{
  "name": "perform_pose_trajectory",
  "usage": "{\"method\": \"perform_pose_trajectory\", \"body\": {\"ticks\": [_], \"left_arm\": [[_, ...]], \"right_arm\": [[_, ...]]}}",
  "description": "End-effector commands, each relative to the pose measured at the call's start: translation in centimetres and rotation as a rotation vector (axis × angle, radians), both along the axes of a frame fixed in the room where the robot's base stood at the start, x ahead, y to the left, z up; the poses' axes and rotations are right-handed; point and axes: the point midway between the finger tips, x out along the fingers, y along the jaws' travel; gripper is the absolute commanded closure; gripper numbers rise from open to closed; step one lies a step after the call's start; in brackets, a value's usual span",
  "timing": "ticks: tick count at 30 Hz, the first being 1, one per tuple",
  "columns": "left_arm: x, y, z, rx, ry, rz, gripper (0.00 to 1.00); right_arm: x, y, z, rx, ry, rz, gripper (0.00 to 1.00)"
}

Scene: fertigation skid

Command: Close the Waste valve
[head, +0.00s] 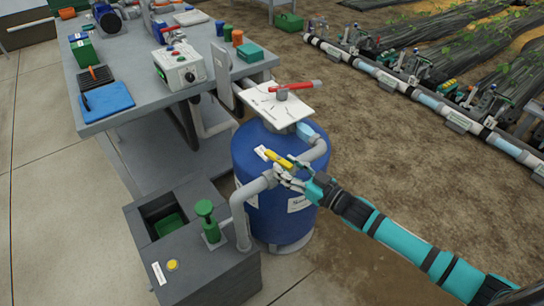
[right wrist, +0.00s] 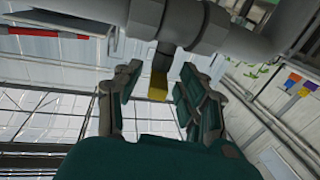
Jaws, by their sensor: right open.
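A valve with a yellow lever (head: 278,159) sits on the grey pipe (head: 240,206) that runs from the blue drum (head: 252,165) down to the grey floor box. A small white tag beside the lever is too small to read, so I cannot confirm that this is the Waste valve. My right gripper (head: 292,175) is at this valve, just below and right of the lever. In the right wrist view my right gripper (right wrist: 158,76) is open, and the yellow lever (right wrist: 158,87) shows between its fingers. I cannot tell whether they touch it. My left gripper is out of view.
A red lever (head: 295,86) lies above a white plate (head: 283,103) on the drum. A green-handled valve (head: 206,212) and a yellow button (head: 172,265) are on the floor box (head: 230,275). A cluttered workbench (head: 140,90) stands behind. Bare soil is at right.

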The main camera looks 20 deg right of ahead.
Motion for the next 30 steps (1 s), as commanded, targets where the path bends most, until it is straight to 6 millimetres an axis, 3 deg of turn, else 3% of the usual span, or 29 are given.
{"method": "perform_pose_trajectory", "body": {"ticks": [3,9,21,30], "left_arm": [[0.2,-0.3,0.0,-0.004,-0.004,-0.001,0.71],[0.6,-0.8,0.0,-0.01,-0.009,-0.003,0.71],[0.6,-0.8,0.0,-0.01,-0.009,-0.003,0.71],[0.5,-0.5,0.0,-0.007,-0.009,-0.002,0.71]], "right_arm": [[2.2,1.3,0.1,0.001,-0.004,-0.001,0.6],[4.3,2.7,0.0,0.001,-0.001,0.0,0.6],[4.9,3.0,0.0,0.0,0.0,0.0,0.6],[4.9,3.0,0.0,0.0,0.0,0.0,0.98]]}}
